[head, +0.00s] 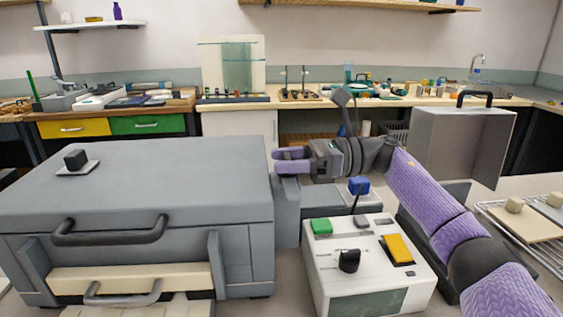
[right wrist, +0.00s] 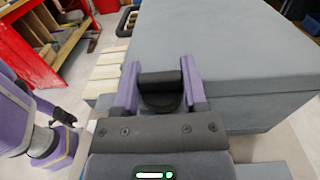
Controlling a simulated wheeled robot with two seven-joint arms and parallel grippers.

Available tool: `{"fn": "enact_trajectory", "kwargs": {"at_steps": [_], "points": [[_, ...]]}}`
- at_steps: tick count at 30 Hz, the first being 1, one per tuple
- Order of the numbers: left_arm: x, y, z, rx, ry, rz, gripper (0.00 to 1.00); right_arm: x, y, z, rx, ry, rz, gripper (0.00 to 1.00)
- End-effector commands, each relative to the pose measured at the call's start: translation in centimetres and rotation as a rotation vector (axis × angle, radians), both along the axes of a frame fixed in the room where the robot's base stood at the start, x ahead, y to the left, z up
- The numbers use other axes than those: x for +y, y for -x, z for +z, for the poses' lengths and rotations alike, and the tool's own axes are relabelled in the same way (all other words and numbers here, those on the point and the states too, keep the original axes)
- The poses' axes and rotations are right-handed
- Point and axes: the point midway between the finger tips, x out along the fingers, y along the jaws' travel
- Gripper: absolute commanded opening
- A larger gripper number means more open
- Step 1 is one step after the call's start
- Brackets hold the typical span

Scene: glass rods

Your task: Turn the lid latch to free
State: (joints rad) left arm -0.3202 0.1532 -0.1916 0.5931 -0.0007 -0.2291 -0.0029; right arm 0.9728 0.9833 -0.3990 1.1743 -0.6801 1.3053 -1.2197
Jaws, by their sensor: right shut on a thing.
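The grey box-shaped kiln (head: 140,185) with its large lid fills the left of the head view. My right gripper (head: 281,160) reaches its right side, fingers pointing left. In the right wrist view, the purple fingers are shut on a black latch (right wrist: 160,88) beside the grey kiln (right wrist: 225,60). The latch is hidden in the head view, so its exact turn cannot be told there.
A black handle (head: 110,232) is on the kiln's front. A white control box (head: 365,270) with coloured switches stands under my right arm. A grey open case (head: 460,140) stands behind it, and a wire rack (head: 520,235) is at the right.

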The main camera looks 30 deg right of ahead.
Motion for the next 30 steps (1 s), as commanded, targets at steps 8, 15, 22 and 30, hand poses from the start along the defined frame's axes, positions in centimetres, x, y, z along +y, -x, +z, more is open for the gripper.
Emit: {"fn": "enact_trajectory", "kwargs": {"at_steps": [8,15,22,30], "points": [[-0.1,-0.3,0.0,-0.005,0.001,-0.002,0.59,0.0,0.0,0.1,0.000,-0.002,0.000,0.72],[-0.4,-0.3,0.0,-0.004,0.006,-0.002,0.59,0.0,0.0,0.0,0.000,-0.001,0.000,0.91],[-0.7,-0.2,-0.1,-0.003,0.011,0.000,0.59,-1.4,0.5,0.0,0.000,0.000,-0.005,0.91],[-0.6,0.2,-0.2,0.004,0.010,0.001,0.59,-7.5,3.2,0.1,-0.001,-0.003,-0.005,0.91]]}}
